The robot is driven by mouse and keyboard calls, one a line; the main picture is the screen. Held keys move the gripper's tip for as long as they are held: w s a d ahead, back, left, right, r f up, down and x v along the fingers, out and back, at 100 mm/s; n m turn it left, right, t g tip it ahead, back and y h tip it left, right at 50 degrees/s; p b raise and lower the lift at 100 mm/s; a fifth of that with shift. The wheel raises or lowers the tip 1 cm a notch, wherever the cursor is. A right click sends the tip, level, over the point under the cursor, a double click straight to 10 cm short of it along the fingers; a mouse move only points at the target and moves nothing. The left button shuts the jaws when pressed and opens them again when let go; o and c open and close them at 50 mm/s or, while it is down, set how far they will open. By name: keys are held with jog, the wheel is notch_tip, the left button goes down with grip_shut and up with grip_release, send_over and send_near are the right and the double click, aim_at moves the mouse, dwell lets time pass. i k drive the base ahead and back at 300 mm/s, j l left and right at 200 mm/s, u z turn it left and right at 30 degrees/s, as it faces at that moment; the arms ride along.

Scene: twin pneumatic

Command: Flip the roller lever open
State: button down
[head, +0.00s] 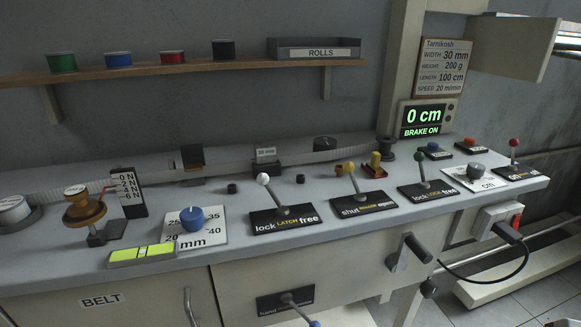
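The roller lever (354,181) has a yellow knob and a grey shaft. It rises from a black plate (379,203) on the bench, marked "shut" on the left and "open" on the right. The small yellow middle word is hard to read. The lever leans left, toward "shut". My gripper is not in view.
A white-knobbed latch lever (273,192) stands to the left and a green-knobbed lock lever (421,169) to the right. Yellow and red rollers or fittings (375,163) sit close behind. A crank handle (415,247) juts from the bench front. The display (425,118) reads "0 cm, BRAKE ON".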

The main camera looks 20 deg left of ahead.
aim_at(349, 166)
jog(key=u, duration=0.95)
